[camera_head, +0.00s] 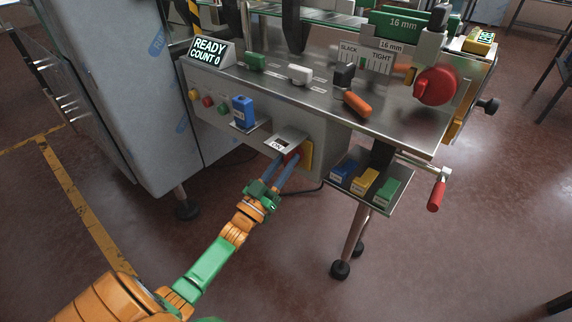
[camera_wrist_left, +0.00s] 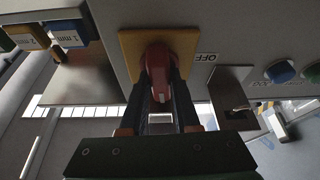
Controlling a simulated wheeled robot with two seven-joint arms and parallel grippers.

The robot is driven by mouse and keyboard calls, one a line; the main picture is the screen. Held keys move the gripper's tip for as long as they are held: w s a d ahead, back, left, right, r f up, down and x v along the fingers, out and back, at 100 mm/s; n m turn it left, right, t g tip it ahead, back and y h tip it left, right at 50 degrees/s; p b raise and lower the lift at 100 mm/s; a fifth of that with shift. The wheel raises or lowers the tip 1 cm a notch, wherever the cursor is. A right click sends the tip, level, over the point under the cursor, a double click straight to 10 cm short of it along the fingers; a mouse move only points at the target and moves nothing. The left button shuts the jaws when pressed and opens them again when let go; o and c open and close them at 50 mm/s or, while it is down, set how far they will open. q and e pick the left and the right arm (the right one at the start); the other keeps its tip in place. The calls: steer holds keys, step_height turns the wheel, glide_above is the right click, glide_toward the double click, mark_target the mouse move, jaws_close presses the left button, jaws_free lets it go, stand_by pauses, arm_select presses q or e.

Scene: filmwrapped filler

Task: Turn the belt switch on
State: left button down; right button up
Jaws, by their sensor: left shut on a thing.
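The belt switch is a red rotary handle (camera_wrist_left: 158,72) on a yellow plate (camera_wrist_left: 130,50), fixed to the front panel of the machine. An "OFF" label (camera_wrist_left: 206,57) sits beside the plate in the left wrist view. My right gripper is not in view.
A side tray (camera_head: 377,207) with blue, yellow and green blocks stands to the right. A red-handled crank (camera_head: 437,195) hangs farther right.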

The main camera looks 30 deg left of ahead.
arm_select(q)
steer(key=shift+f+m+h, duration=0.15)
steer(key=shift+m+h, duration=0.45)
steer(key=shift+m, duration=0.3)
steer(key=c, duration=0.6)
jaws_free()
steer(key=shift+c, duration=0.2)
steer(key=v, duration=0.7)
steer(key=shift+b, duration=0.3)
steer(key=shift+s, duration=0.1)
